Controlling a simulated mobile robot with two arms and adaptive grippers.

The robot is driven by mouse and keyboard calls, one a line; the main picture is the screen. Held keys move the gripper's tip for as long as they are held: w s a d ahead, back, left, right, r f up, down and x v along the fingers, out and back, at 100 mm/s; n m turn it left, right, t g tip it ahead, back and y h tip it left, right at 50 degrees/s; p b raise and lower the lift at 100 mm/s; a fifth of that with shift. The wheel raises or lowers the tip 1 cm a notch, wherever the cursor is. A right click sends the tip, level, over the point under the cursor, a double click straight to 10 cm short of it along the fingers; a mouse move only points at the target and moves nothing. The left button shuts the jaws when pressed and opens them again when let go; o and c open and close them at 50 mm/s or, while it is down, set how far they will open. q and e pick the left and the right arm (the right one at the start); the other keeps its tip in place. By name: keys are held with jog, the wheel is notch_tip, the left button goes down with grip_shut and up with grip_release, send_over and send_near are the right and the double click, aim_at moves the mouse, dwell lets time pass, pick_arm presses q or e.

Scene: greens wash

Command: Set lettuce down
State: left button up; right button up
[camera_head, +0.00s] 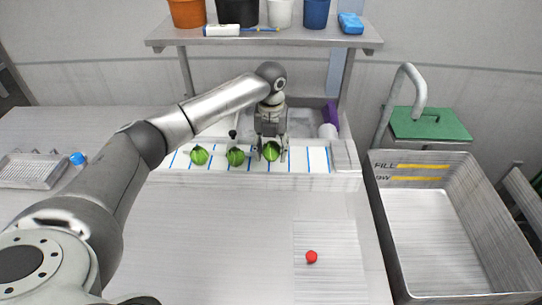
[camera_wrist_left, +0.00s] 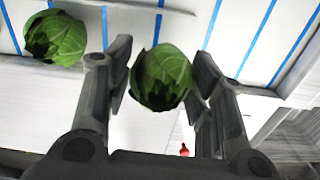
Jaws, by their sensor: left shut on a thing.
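Several green lettuce heads are on or over a white strip (camera_head: 310,160) with blue lines. My left gripper (camera_head: 271,153) is shut on the rightmost lettuce (camera_head: 271,152). In the left wrist view this lettuce (camera_wrist_left: 161,77) sits between the two fingers of the gripper (camera_wrist_left: 165,85). I cannot tell whether it touches the strip. A second lettuce (camera_head: 235,156) rests on the strip to its left and also shows in the left wrist view (camera_wrist_left: 55,38). A third lettuce (camera_head: 199,155) lies further left. My right gripper is not in view.
A steel basin (camera_head: 430,157) with FILL markings stands at the right, with a green board (camera_head: 430,123) behind it. A shelf (camera_head: 265,40) with buckets hangs above the strip. A red ball (camera_head: 312,257) lies on a ribbed area in front. A perforated tray (camera_head: 32,171) is at the left.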

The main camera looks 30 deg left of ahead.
aim_at(271, 158)
pick_arm(q)
jog(key=shift+w+f, duration=0.1)
jog(key=shift+f, duration=1.6)
jog(key=shift+f, duration=0.1)
jog(key=o, duration=1.1)
notch_tip(271, 158, up, 12)
jog(key=shift+r+b, duration=0.15)
jog(key=shift+b, duration=0.55)
